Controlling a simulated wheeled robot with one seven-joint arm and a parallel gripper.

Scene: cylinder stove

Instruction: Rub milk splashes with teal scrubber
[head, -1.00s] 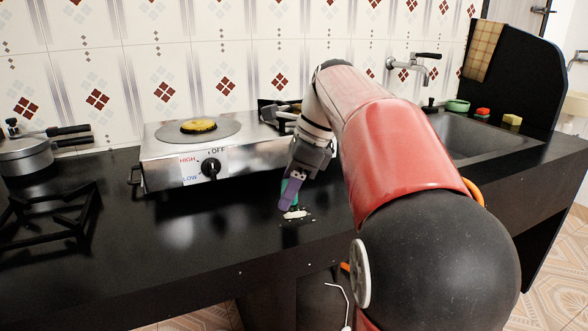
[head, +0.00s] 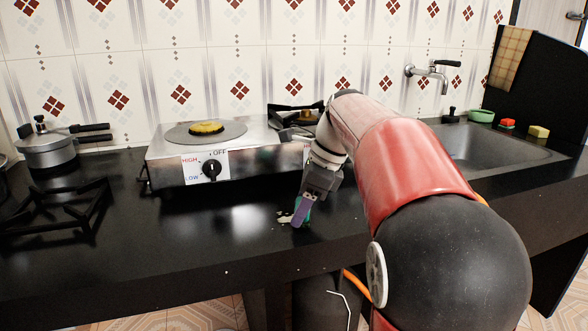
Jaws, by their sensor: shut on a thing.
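White milk splashes (head: 284,217) lie on the counter just left of the fingertips. The scrubber's lower end is low at the counter by the splashes; whether it touches them I cannot tell. The fingers hide part of the scrubber and perhaps some of the milk.
A steel stove (head: 225,160) with a control knob stands behind my gripper. A pot (head: 48,148) and black burner grate (head: 55,210) are at the left. The counter front (head: 150,260) is mostly clear.

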